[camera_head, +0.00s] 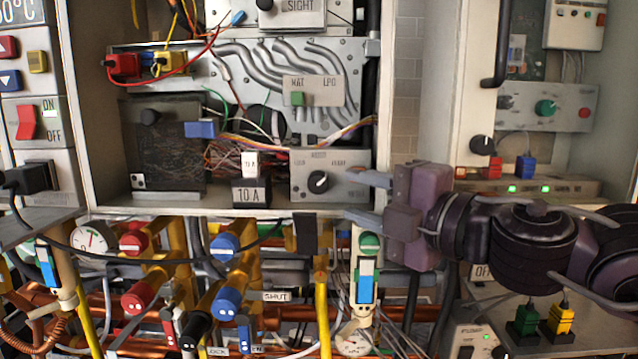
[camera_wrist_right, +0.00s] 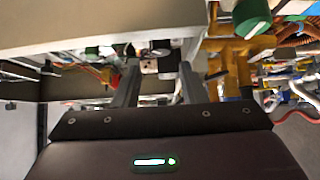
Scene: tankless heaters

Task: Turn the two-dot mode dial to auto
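A black dial (camera_head: 318,181) with a white pointer mark sits on a light grey panel (camera_head: 354,188) inside the open heater cabinet. Small labels are printed above it, too small to read surely. I cannot make out two dots on it. My right gripper (camera_head: 356,196) comes in from the right, just right of this panel, with its fingers pointing left. Its two fingers are apart with nothing between them. In the right wrist view the open fingers (camera_wrist_right: 158,78) point into the cabinet area. My left gripper is not in view.
A "TO A" block (camera_head: 250,193) stands left of the dial panel. Other knobs include a black one (camera_head: 482,145) and a green one (camera_head: 545,107) in the right cabinet. Below are crowded pipes with red valves (camera_head: 134,243) and blue valves (camera_head: 225,246), and a yellow pipe (camera_head: 322,310).

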